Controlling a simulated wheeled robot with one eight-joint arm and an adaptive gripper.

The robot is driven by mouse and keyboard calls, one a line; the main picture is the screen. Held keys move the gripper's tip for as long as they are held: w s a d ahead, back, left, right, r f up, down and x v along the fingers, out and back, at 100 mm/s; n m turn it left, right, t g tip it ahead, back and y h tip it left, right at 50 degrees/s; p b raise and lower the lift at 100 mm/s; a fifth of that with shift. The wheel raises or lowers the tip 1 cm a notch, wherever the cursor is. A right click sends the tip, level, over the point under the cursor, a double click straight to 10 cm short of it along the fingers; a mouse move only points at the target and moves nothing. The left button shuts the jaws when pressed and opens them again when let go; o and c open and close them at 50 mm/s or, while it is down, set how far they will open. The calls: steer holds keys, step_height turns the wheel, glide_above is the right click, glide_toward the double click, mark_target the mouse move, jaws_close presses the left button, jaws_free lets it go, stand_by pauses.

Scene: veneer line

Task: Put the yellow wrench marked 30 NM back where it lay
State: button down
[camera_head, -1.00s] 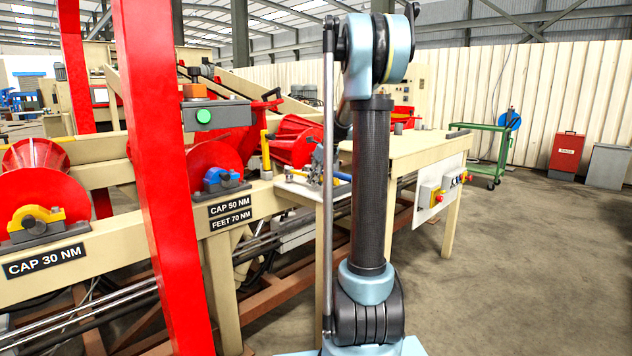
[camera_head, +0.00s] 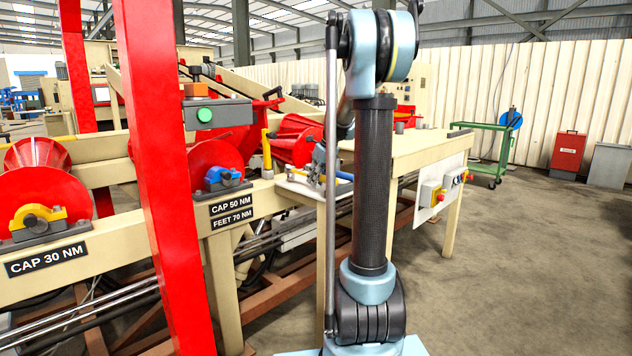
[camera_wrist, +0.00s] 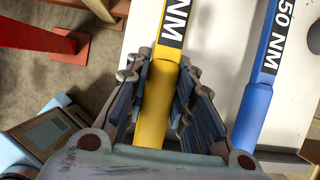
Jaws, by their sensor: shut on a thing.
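In the wrist view my gripper (camera_wrist: 166,62) is shut on the yellow wrench (camera_wrist: 157,100), with a finger on each side of its handle. The black label on the wrench shows NM; its number is cut off by the frame edge. A blue wrench (camera_wrist: 257,100) marked 50 NM lies to the right, roughly parallel, on a white surface (camera_wrist: 217,65). I cannot tell whether the yellow wrench touches that surface. In the head view my gripper (camera_head: 318,163) is over the white top beside the machine, partly behind my arm; the blue wrench (camera_head: 343,176) shows there.
A red post (camera_head: 160,180) stands left of my arm. Behind it is a cream machine frame with red rollers and a CAP 30 NM plate (camera_head: 48,260). A yellow-handled tool (camera_head: 266,150) stands left of the white top. Open floor (camera_head: 520,260) lies to the right.

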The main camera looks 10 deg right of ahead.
steer(key=shift+f, duration=0.5)
stand_by(0.3)
steer(key=c, duration=1.3)
jaws_free()
steer(key=shift+r, duration=4)
